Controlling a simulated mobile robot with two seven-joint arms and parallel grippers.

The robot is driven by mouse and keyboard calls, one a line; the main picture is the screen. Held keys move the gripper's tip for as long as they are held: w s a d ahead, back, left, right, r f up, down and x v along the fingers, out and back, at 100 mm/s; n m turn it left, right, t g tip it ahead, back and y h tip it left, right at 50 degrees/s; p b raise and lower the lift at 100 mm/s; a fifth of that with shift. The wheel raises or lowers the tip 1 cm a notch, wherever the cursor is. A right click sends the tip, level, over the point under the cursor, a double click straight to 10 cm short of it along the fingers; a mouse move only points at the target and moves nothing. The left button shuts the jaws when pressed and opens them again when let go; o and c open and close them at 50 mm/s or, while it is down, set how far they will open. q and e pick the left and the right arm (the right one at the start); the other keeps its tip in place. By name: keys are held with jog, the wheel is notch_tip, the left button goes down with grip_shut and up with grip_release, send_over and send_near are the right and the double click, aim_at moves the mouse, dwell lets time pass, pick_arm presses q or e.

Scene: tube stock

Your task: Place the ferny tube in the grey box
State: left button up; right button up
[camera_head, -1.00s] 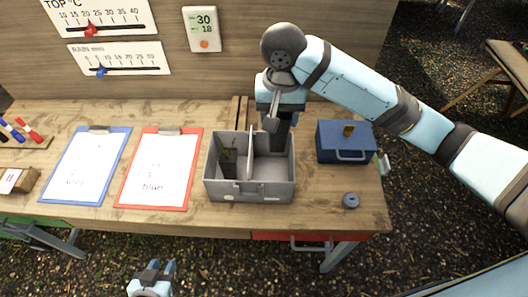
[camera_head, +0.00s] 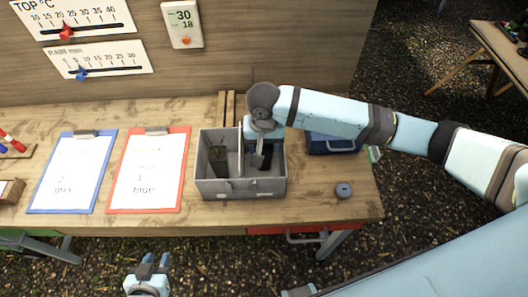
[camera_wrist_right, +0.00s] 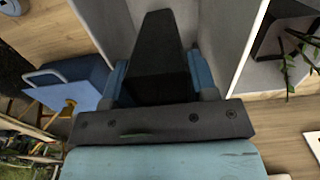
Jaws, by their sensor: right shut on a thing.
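The grey box (camera_head: 240,189) stands on the wooden table, split by a divider into two compartments. My right gripper (camera_head: 262,157) is over the right compartment and reaches down into it, shut on a dark tapered tube (camera_wrist_right: 158,55). In the wrist view the tube is between the two blue fingers; its contents are hidden, so I cannot tell whether it is the ferny one. Another dark tube (camera_head: 218,161) stands in the left compartment; green leaves (camera_wrist_right: 302,45) show there in the wrist view. My left gripper (camera_head: 154,262) is open and empty, in front of the table.
A blue case (camera_head: 334,145) is right of the grey box, partly behind my right arm. A small grey-blue ring (camera_head: 344,190) lies at the front right. Blue (camera_head: 72,172) and red (camera_head: 149,170) clipboards lie to the left. A wooden panel (camera_head: 270,50) rises behind.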

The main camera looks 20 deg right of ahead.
jog(key=shift+f, duration=2.25)
jog(key=o, duration=0.7)
jog(key=shift+f, duration=0.1)
jog(key=shift+r, duration=0.35)
notch_tip(320, 180, up, 11)
jog(key=shift+a+f+b, duration=0.1)
jog(key=shift+f+b, duration=0.1)
jog(key=shift+b, duration=0.2)
jog(key=shift+r, duration=0.5)
